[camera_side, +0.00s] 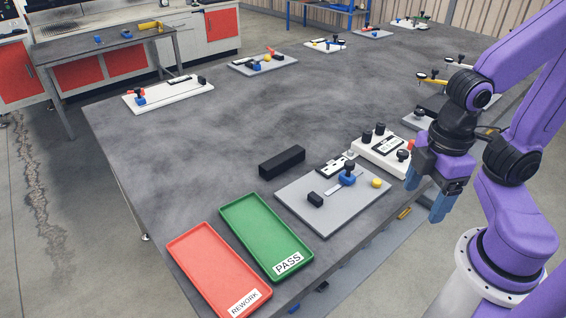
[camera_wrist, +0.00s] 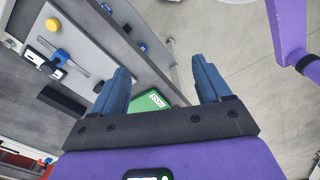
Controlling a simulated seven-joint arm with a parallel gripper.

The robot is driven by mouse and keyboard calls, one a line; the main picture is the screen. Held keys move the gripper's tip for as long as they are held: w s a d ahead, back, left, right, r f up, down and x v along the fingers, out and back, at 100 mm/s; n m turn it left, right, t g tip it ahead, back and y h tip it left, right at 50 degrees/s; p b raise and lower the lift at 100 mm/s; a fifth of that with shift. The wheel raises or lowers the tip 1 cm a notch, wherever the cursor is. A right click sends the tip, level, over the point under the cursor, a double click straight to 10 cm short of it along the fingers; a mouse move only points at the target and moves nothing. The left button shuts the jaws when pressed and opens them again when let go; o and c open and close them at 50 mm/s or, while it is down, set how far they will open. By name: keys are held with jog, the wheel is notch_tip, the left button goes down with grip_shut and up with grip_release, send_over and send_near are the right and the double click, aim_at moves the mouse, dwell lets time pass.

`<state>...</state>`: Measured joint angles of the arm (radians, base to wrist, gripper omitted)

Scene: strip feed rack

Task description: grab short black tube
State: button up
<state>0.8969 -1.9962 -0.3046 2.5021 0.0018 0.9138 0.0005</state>
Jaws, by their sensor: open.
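A black rectangular bar (camera_side: 282,162), which looks like the short black tube, lies on the dark table behind the grey plate. I cannot see whether it is hollow. In the wrist view the bar (camera_wrist: 62,101) is at the lower left, outside my fingers. A smaller black block (camera_side: 315,199) sits on the grey plate (camera_side: 295,212). My gripper (camera_side: 428,189) is open and empty, to the right of the plate near the table's edge. Its two blue fingers are apart in the wrist view (camera_wrist: 160,68), well clear of the bar.
The plate carries a blue clamp (camera_side: 347,180) and a yellow knob (camera_side: 376,183). A white box with black knobs (camera_side: 377,157) stands behind it. The green PASS tray (camera_side: 258,228) and red REWORK tray (camera_side: 207,262) lie to the left. The table's middle is clear.

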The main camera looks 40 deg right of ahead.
jog(key=w+a+f+n+t+h, duration=0.1)
jog(key=w+a+n+h, duration=0.3)
jog(key=w, duration=0.7)
jog(key=w+a+f+h, duration=0.2)
jog(key=w+a, duration=0.4)
jog(key=w, duration=0.4)
jog(key=w+a+f+n+t+h, duration=0.1)
jog(key=w+a+n+h, duration=0.3)
jog(key=w, duration=0.7)
jog(key=h, duration=0.3)
send_near(282, 157)
jog(key=x, duration=0.8)
jog(key=shift+a, duration=0.1)
jog(key=c, duration=1.4)
